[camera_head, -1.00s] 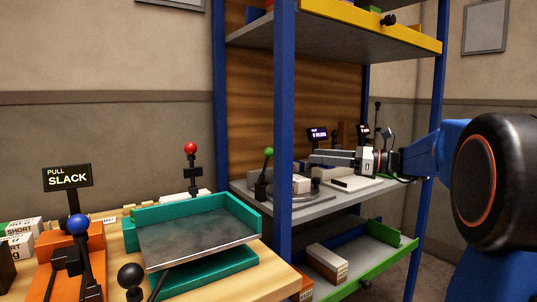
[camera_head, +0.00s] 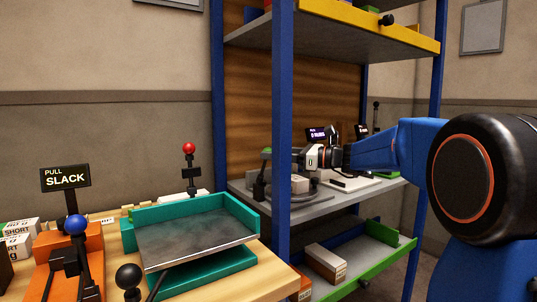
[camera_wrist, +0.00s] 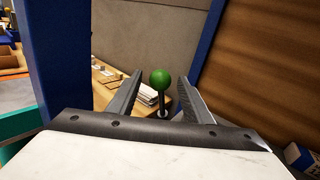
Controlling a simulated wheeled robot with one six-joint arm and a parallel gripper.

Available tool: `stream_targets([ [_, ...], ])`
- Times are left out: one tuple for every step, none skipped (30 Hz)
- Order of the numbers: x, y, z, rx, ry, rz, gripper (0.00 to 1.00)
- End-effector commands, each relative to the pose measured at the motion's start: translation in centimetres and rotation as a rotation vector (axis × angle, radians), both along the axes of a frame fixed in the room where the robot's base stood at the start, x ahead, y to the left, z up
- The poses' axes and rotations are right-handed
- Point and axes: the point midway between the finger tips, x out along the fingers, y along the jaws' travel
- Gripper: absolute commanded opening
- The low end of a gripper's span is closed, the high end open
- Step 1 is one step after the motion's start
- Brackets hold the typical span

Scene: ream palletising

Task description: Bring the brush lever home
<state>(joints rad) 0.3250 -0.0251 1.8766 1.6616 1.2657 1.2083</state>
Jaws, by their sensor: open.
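A lever with a green ball knob (camera_wrist: 160,78) and a dark stem (camera_head: 260,187) stands on the grey middle shelf of the blue rack, just left of the front post. No label naming it as the brush lever is readable. My gripper (camera_wrist: 161,75) is open, with one finger on each side of the green knob in the wrist view. I cannot tell whether either finger touches it. In the head view the blue post hides part of my fingers, and the knob is partly covered.
The blue rack post (camera_head: 283,120) stands close in front of my gripper. On the wooden bench are a teal tray (camera_head: 190,211), a red-knobbed lever (camera_head: 188,149) and a blue-knobbed lever (camera_head: 75,224) by a SLACK sign (camera_head: 65,178).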

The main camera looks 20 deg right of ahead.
Motion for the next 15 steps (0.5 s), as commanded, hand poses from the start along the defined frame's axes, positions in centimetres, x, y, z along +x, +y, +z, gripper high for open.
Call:
stream_targets([
  [0.4, 0.5, 0.0, 0.0, 0.0, 0.001, 0.46],
  [0.5, 0.7, 0.0, 0.0, 0.0, 0.001, 0.46],
  [0.7, 1.0, 0.0, 0.0, 0.0, 0.001, 0.46],
  [0.8, 1.2, 0.0, 0.0, 0.0, 0.001, 0.46],
  [0.9, 1.3, 0.0, 0.0, 0.0, 0.001, 0.46],
  [1.0, 1.4, 0.0, 0.001, -0.001, 0.0, 0.46],
  [1.1, 1.5, 0.0, 0.001, -0.001, 0.0, 0.46],
  [1.2, 1.6, 0.0, 0.0, 0.0, 0.0, 0.46],
  [1.2, 1.6, 0.0, 0.0, 0.0, -0.001, 0.46],
  [1.2, 1.6, 0.0, 0.0, 0.0, -0.001, 0.46],
  [1.3, 1.6, 0.0, 0.0, 0.0, -0.001, 0.46],
  [1.3, 1.6, 0.0, 0.0, 0.0, -0.001, 0.46],
  [1.3, 1.6, 0.0, 0.0, 0.0, -0.001, 0.46],
  [1.3, 1.6, 0.0, 0.0, 0.0, -0.001, 0.46],
  [1.3, 1.6, 0.0, 0.0, 0.0, -0.001, 0.46],
])
